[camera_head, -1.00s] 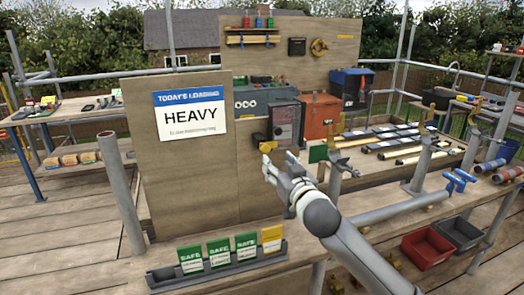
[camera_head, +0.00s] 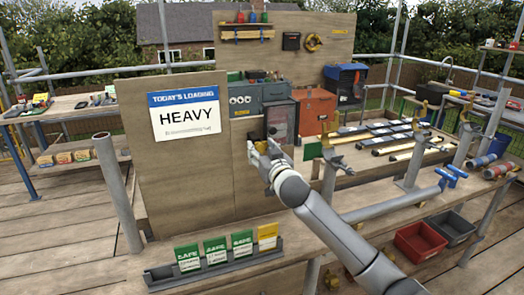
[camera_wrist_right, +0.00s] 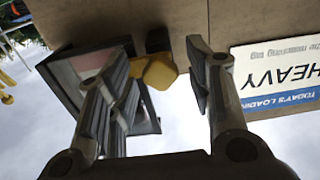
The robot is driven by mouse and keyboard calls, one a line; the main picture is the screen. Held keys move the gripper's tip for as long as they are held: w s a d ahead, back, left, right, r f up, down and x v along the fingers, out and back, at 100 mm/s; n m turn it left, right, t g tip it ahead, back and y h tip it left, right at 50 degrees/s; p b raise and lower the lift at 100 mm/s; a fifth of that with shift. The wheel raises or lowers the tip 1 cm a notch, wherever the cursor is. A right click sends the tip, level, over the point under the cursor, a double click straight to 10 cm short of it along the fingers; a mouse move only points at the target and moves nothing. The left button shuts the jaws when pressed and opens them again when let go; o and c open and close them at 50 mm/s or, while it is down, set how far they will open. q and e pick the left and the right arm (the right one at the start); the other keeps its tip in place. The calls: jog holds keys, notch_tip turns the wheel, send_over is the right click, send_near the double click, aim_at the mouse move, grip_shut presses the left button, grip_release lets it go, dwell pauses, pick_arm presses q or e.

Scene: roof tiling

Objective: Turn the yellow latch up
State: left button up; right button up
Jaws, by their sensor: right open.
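The yellow latch (camera_wrist_right: 158,71) shows in the right wrist view, on a dark mount (camera_wrist_right: 157,40) fixed to the wooden board. In the head view the latch is mostly hidden behind my right gripper (camera_head: 262,153). My right gripper is open, and its fingers (camera_wrist_right: 165,82) stand on either side of the latch in the wrist view. I cannot tell whether a finger touches it. The wrist view is upside down, so the latch's exact angle is hard to read. My left gripper is not in view.
A grey box with a clear window (camera_head: 281,121) is right beside the latch. A white "HEAVY" sign (camera_head: 187,115) hangs left on the board. A tray of green and yellow cards (camera_head: 160,281) lies below. Scaffold pipes (camera_head: 329,185) stand to the right.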

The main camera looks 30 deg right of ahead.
jog(key=c, duration=1)
jog(key=shift+c, duration=0.2)
jog(key=shift+n, duration=0.4)
jog(key=n+p, duration=0.2)
jog(key=n, duration=0.1)
jog(key=n+p, duration=0.2)
jog(key=n, duration=0.3)
jog(key=n+p, duration=0.2)
jog(key=n, duration=0.2)
jog(key=shift+n, duration=0.3)
jog(key=shift+n+p, duration=0.75)
jog(key=shift+n, duration=1.55)
jog(key=shift+f, duration=0.1)
